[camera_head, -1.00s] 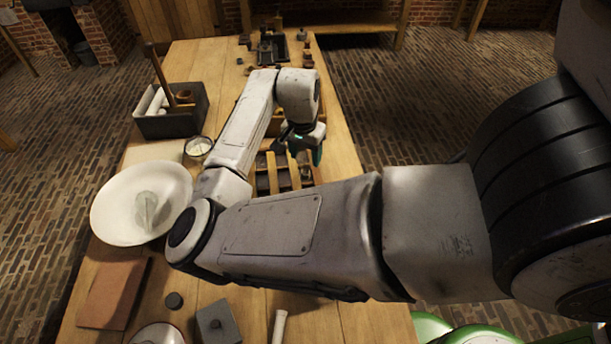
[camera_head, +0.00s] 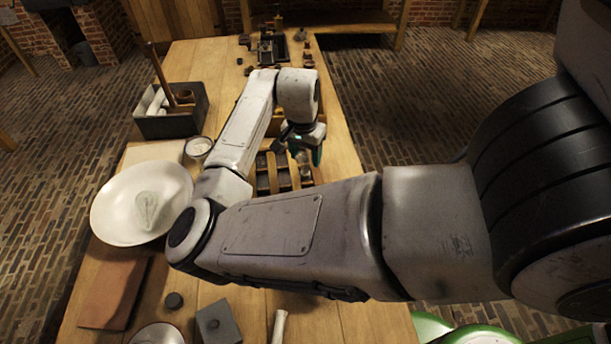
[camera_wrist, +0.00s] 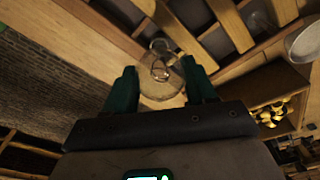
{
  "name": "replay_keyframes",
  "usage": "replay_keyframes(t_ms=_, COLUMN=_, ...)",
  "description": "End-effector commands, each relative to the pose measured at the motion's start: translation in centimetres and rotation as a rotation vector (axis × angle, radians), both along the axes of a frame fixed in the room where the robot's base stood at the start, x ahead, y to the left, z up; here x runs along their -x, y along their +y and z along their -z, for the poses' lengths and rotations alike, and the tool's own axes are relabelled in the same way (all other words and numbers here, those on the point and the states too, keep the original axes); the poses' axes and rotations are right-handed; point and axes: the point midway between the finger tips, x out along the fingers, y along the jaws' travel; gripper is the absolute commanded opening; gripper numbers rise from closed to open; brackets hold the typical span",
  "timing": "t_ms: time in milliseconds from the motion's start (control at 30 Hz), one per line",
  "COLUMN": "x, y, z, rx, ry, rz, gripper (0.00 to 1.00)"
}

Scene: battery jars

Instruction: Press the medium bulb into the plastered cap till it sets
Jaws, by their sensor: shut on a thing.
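My gripper (camera_wrist: 163,84) is shut on a clear glass bulb (camera_wrist: 161,91), whose rounded body fills the space between the green fingertips in the wrist view. Its narrower end points away from the wrist. In the head view my gripper (camera_head: 305,148) is above the wooden rack (camera_head: 262,184), and a bit of glass shows just below it. Another, larger-looking glass bulb (camera_head: 148,207) lies in the wide white bowl (camera_head: 110,212) at the left. I cannot pick out the plastered cap; my arm hides part of the rack.
A small pot of white stuff (camera_head: 199,146) stands beside my arm. A grey box (camera_head: 170,125) with rolls and a handled tool is behind it. A reddish slab (camera_head: 110,293) and grey block (camera_head: 218,322) lie in front. Yellow pieces (camera_wrist: 272,112) sit in a wooden box.

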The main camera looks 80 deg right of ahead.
Motion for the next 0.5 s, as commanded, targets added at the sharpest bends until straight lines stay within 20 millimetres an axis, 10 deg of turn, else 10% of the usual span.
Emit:
replay_keyframes(t_ms=133, x=0.04, y=0.05, z=0.19, rx=-0.003, ry=0.0, rz=0.0, gripper=0.19)
replay_keyframes(t_ms=167, x=0.04, y=0.05, z=0.19, rx=-0.003, ry=0.0, rz=0.0, gripper=0.58)
replay_keyframes(t_ms=500, x=0.02, y=0.02, z=0.06, rx=-0.001, ry=0.0, rz=0.0, gripper=0.86)
